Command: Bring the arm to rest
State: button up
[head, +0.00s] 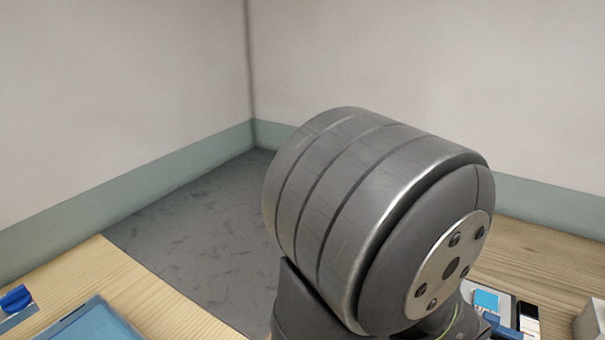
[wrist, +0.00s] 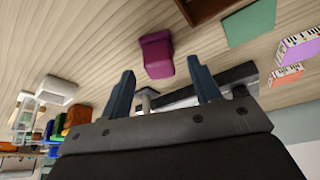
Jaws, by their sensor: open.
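My gripper (wrist: 160,66) shows in the wrist view with its two dark blue fingers spread well apart. It is open, and nothing is held between the fingers. A wooden surface and a purple block (wrist: 156,55) show beyond the fingertips; I cannot tell how far away they are. In the head view a large grey joint of my arm (head: 360,220) fills the middle and right, and my gripper is not in view there. The arm hides much of the table behind it. I cannot make out any glass rods.
The wrist view shows a green flat piece (wrist: 250,22), a keyboard-patterned box (wrist: 298,47), a dark bar (wrist: 232,78) behind the fingers, a white object (wrist: 57,90) and clutter at left. The head view shows a blue tray (head: 88,322), a white box (head: 590,322) and bare walls.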

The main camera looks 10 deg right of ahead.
jog(key=x, duration=0.3)
jog(key=shift+f, duration=0.1)
notch_tip(320, 180, up, 5)
jog(key=shift+f, duration=0.1)
jog(key=s+a+r, duration=0.2)
jog(key=s+r, duration=0.4)
jog(key=s, duration=0.5)
jog(key=w+a+f+n+t, duration=0.1)
jog(key=w+n, duration=0.3)
jog(key=w, duration=1.4)
jog(key=shift+a+f+y, duration=0.15)
jog(key=shift+f+y, duration=0.1)
jog(key=shift+y, duration=0.15)
jog(key=shift+s, duration=0.1)
jog(key=shift+c, duration=0.3)
